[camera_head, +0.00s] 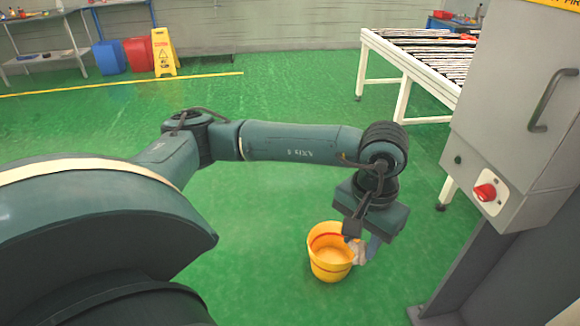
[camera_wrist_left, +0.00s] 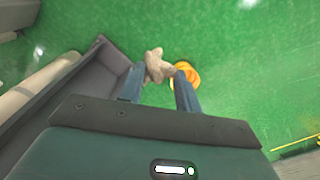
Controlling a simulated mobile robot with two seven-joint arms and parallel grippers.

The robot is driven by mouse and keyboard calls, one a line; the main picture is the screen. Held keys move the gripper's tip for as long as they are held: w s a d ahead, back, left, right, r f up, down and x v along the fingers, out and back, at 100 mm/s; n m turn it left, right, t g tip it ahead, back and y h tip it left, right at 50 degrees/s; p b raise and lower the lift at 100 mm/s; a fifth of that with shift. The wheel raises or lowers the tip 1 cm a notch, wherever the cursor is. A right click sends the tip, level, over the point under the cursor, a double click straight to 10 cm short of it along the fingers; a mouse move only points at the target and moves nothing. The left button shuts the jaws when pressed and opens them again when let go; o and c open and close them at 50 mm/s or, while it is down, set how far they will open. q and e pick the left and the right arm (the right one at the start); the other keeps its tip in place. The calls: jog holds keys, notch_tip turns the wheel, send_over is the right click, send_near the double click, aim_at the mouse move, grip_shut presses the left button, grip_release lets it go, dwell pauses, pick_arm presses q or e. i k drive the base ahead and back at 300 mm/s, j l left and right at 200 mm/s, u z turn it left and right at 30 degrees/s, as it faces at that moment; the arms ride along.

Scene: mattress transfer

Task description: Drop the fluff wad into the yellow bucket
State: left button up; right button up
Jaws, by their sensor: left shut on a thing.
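The yellow bucket (camera_head: 327,268) stands upright on the green floor, open at the top, with a reddish band inside. It also shows, partly covered, in the left wrist view (camera_wrist_left: 188,72). My left gripper (camera_head: 362,246) points down at the bucket's right side in the head view. It is shut on the pale greyish fluff wad (camera_head: 358,252), which shows between the blue fingers in the left wrist view (camera_wrist_left: 154,65). In the head view the wad overlaps the bucket's right rim; its height above the rim is hard to tell. My right gripper is not in view.
A grey cabinet (camera_head: 515,120) with a red switch stands at the right, near the bucket. A white-framed roller conveyor (camera_head: 405,62) is behind it. A yellow floor sign (camera_head: 164,55) and blue and red bins stand far left. Open green floor surrounds the bucket's left.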

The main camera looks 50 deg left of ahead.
aim_at(332, 254)
jog(key=i+l+u, duration=0.1)
jog(key=u, duration=1.2)
jog(key=l, duration=0.5)
jog(key=z, duration=0.55)
jog(key=i+j+z, duration=0.15)
jog(key=z, duration=0.15)
jog(key=i+j+z, duration=0.3)
jog(key=i+j, duration=0.65)
jog(key=j, duration=0.2)
